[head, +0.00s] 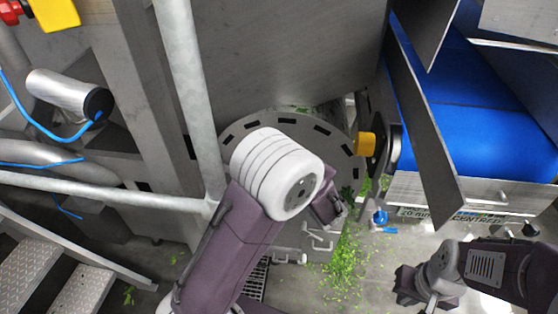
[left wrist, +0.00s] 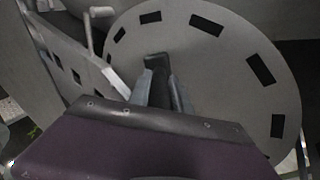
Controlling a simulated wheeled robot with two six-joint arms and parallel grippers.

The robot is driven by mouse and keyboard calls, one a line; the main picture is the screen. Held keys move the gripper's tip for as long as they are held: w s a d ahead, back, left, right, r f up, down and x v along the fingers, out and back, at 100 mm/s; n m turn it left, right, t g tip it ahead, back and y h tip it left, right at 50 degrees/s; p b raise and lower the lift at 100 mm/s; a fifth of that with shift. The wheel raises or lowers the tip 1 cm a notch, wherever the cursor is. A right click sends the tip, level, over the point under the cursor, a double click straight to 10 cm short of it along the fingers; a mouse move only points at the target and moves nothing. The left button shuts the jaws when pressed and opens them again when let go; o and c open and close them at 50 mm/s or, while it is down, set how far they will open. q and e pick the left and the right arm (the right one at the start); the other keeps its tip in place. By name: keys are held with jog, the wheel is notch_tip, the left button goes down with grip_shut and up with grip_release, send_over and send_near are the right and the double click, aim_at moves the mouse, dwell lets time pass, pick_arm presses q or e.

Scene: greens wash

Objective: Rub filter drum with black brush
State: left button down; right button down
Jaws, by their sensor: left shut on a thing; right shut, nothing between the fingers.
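The filter drum (head: 312,137) is a grey disc with a ring of black slots, partly hidden behind my left arm in the head view. It fills much of the left wrist view (left wrist: 220,70). My left gripper (left wrist: 165,95) is shut on the black brush (left wrist: 157,64), whose dark end lies in front of the drum's face. I cannot tell whether the brush touches the drum. In the head view my left gripper (head: 338,209) is mostly hidden behind its arm. My right gripper (head: 411,287) is shut and empty at the lower right, away from the drum.
Green leaf scraps (head: 345,262) litter the floor below the drum. A blue conveyor belt (head: 475,100) with metal side plates is at the right. A grey railing (head: 100,193) and metal steps (head: 40,265) stand at the left. A yellow part (head: 366,144) sits right of the drum.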

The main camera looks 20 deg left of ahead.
pick_arm(q)
jog(key=shift+s+a+b, duration=0.2)
jog(key=shift+s+a, duration=0.05)
jog(key=shift+a, duration=0.4)
jog(key=shift+s+a+b, duration=0.15)
jog(key=shift+s+a, duration=0.05)
jog(key=shift+a, duration=0.4)
jog(key=shift+a, duration=0.1)
jog(key=shift+s+b, duration=0.45)
jog(key=shift+s, duration=2.4)
